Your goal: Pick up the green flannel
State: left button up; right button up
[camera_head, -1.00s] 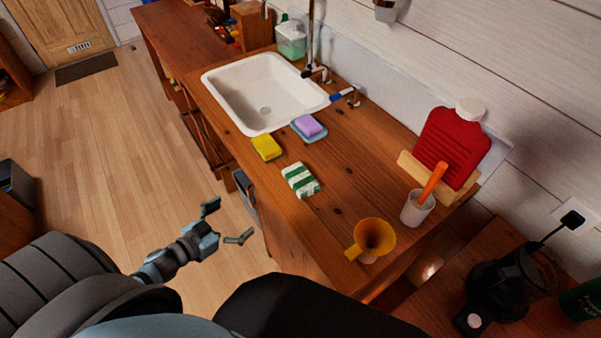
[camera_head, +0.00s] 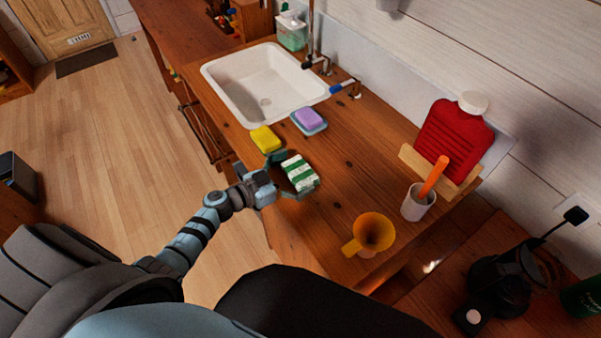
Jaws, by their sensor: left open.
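The green flannel (camera_head: 300,173) is a small folded cloth with green and white stripes. It lies on the wooden counter (camera_head: 335,225), near its front edge. My left gripper (camera_head: 288,173) is open, its fingers spread at the flannel's left side, one towards the yellow sponge and one along the flannel's near side. I cannot tell whether the fingers touch it. My right gripper is not in view.
A yellow sponge (camera_head: 265,139) lies just beyond the gripper. A purple soap on a blue dish (camera_head: 309,121) is behind, beside the white sink (camera_head: 250,85). A yellow funnel (camera_head: 373,232) and a white cup (camera_head: 416,203) with an orange handle stand to the right.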

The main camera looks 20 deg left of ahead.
pick_arm(q)
jog(key=shift+s, duration=0.1)
jog(key=c, duration=0.8)
jog(key=shift+r, duration=0.15)
